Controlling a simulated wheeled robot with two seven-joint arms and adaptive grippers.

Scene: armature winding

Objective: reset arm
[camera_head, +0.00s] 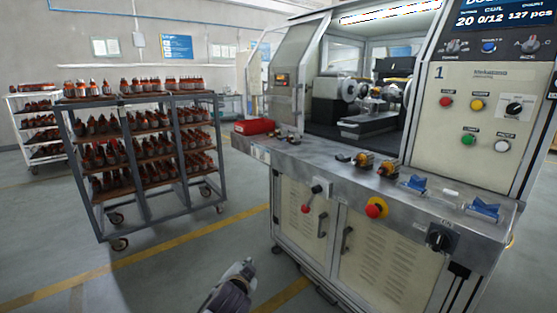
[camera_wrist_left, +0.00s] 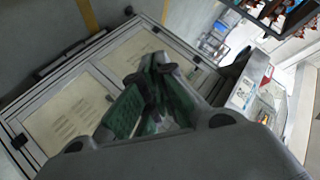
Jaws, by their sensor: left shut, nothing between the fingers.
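My left gripper (camera_head: 247,268) shows at the bottom of the head view, low in front of the machine's cabinet and over the floor. It is shut and empty. In the left wrist view its green-padded fingers (camera_wrist_left: 155,85) meet at the tips, with the cabinet doors (camera_wrist_left: 75,105) behind them. My right gripper is in neither view. The winding machine (camera_head: 340,190) stands to the right in the head view, its chamber open at the front.
A grey wheeled rack (camera_head: 143,214) full of armatures stands at the left, with a white rack (camera_head: 40,158) behind it. A red bin (camera_head: 254,127) sits at the machine's left end. Armatures (camera_head: 364,159) and blue holders (camera_head: 485,208) lie on the ledge. Floor between rack and machine is clear.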

